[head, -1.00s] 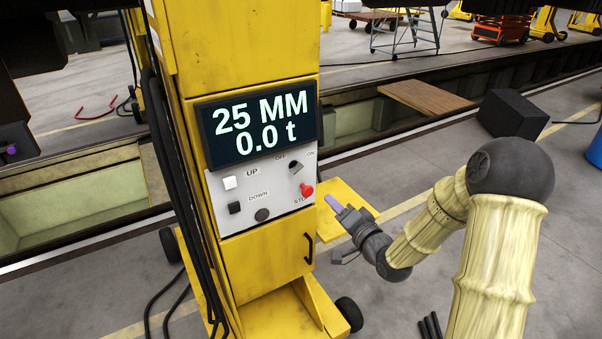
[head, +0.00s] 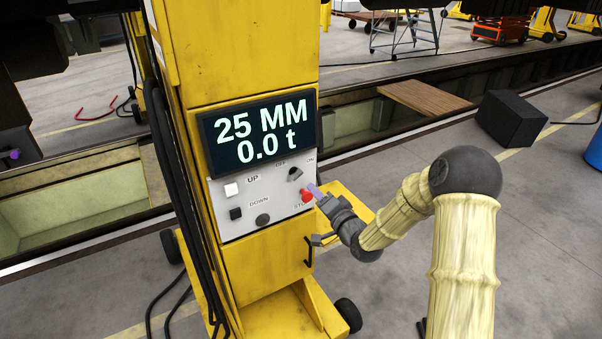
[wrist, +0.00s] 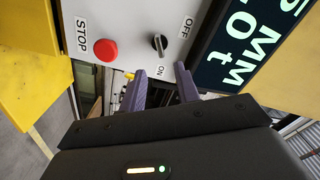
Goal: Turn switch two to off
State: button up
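The black rotary switch (head: 295,174) sits at the upper right of the grey panel, between OFF and ON labels. It also shows in the wrist view (wrist: 160,44), its bar lying roughly towards the ON label. No number on it is readable. My gripper (head: 314,190) is at the panel's right side, close to the red stop button and just below right of the switch. In the wrist view my gripper (wrist: 159,74) has its two purple fingers apart with nothing between them. The switch lies just beyond the fingertips, not visibly touched.
The red STOP button (wrist: 106,50) is beside the switch. A white UP button (head: 231,190) and black DOWN button (head: 236,213) are on the panel's left. The display (head: 260,137) above reads 25 MM and 0.0 t. A yellow ledge (head: 345,205) juts out below my gripper.

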aim_at(300, 176)
jog(key=p+x, duration=0.3)
jog(key=x, duration=0.6)
jog(key=shift+w+a, duration=0.15)
jog(key=shift+w, duration=0.1)
jog(key=shift+c, duration=0.2)
grip_shut()
